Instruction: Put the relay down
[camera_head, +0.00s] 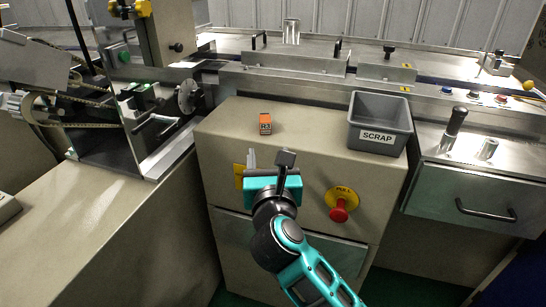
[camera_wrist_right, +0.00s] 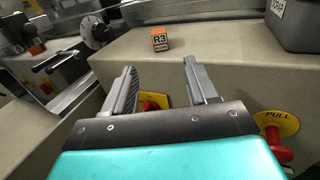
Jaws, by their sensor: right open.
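The relay (camera_head: 265,124) is a small orange and dark block standing on the beige top of the machine cabinet. It also shows in the right wrist view (camera_wrist_right: 160,39), with its orange top and an "R3" label facing me. My right gripper (camera_head: 268,156) is in front of the cabinet's front edge, nearer to me than the relay and apart from it. In the right wrist view its two grey fingers (camera_wrist_right: 162,78) are spread with nothing between them, and the relay stands beyond their tips. My left gripper is in neither view.
A grey bin (camera_head: 380,104) marked SCRAP stands to the right on the same top. A red pull knob (camera_head: 338,213) on a yellow disc juts from the cabinet front. Machine parts with a round disc (camera_head: 187,97) are at left. The top around the relay is clear.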

